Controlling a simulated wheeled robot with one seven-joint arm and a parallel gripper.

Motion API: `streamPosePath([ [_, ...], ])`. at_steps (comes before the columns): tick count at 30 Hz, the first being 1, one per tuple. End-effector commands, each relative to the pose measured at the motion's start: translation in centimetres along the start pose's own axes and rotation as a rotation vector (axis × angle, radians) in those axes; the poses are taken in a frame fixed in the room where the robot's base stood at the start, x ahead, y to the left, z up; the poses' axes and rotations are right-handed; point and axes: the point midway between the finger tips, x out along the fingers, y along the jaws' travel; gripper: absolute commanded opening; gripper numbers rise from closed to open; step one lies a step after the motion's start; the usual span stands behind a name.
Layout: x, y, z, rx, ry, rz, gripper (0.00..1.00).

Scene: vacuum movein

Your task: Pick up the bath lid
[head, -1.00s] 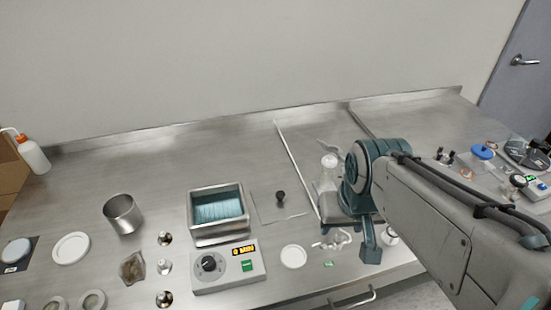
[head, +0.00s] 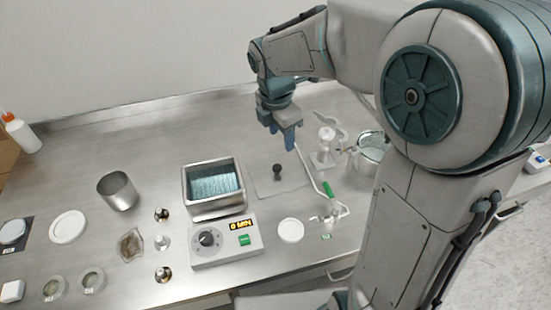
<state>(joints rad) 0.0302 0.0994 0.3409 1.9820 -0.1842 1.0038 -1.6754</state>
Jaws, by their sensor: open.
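The bath lid (head: 278,174) is a flat metal plate with a dark round knob, lying on the steel bench right of the bath. The water bath (head: 214,207) is an open rectangular metal box with bluish water, and its control unit (head: 226,243) has a lit display and a green button. My gripper (head: 281,142) points down above and slightly behind the lid's knob in the picture, apart from it. It is open, with nothing seen between its fingers.
A metal beaker (head: 118,191) stands left of the bath. A white disc (head: 291,230) lies in front of the lid.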

Motion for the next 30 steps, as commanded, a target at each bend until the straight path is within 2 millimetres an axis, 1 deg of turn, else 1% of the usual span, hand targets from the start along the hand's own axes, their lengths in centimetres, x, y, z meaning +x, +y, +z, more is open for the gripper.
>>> streamPosePath([
  [1,0.3,0.8,-0.2,-0.073,0.006,-0.005,0.50],
  [3,0.6,1.6,-0.4,-0.162,0.012,-0.007,0.50],
  [6,0.8,2.3,-0.6,-0.244,0.017,-0.008,0.50],
  [9,1.5,2.6,-0.7,-0.280,0.020,-0.010,0.50],
  [11,2.3,2.6,-0.7,-0.287,0.020,-0.011,0.50],
  [18,7.0,2.5,-0.9,-0.287,0.021,-0.011,0.50],
  [21,8.5,2.5,-0.9,-0.285,0.020,-0.011,0.50],
  [27,9.8,2.4,-0.9,-0.284,0.020,-0.009,0.50],
  [30,11.0,2.2,-1.1,-0.285,0.021,-0.012,0.50],
])
